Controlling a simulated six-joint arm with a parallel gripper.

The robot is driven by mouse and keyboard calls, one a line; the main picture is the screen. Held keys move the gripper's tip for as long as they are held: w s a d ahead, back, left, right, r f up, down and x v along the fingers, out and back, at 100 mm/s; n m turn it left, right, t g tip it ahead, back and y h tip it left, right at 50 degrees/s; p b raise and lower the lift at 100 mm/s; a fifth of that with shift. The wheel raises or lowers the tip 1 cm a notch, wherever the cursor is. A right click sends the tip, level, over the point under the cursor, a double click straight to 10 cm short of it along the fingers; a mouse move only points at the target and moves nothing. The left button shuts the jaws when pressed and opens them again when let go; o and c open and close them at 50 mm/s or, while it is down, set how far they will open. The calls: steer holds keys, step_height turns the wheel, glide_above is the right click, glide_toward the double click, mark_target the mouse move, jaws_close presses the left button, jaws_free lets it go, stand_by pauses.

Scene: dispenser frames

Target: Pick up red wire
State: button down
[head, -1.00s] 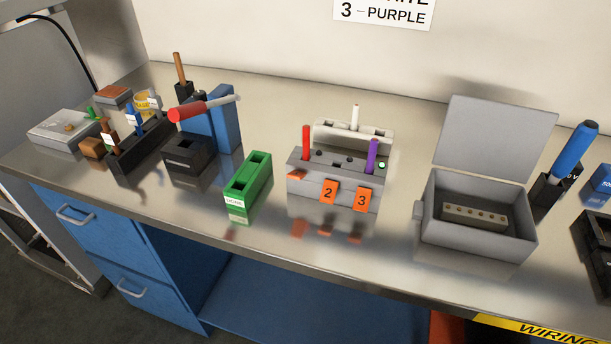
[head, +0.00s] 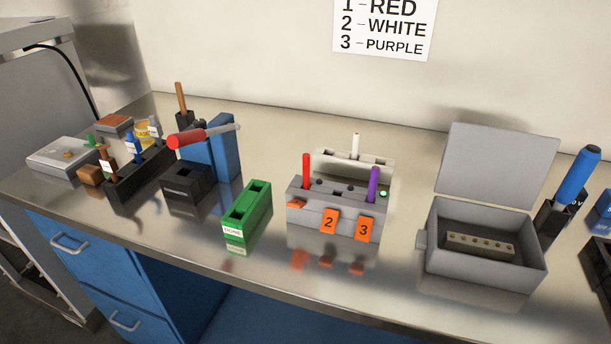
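The red wire (head: 306,171) is a thin red stick standing upright in the left part of the grey dispenser (head: 335,208). A purple wire (head: 374,185) stands upright at the right of the same dispenser. A white wire (head: 356,146) stands upright in the pale block (head: 345,163) just behind. Orange tags marked 2 and 3 are on the dispenser's front, with another orange piece at its left end below the red wire. My gripper is not in view.
A green two-slot holder (head: 247,216) stands left of the dispenser. An open grey box (head: 480,255) with a connector strip inside stands to the right. A wall sign (head: 384,27) lists 1 red, 2 white, 3 purple.

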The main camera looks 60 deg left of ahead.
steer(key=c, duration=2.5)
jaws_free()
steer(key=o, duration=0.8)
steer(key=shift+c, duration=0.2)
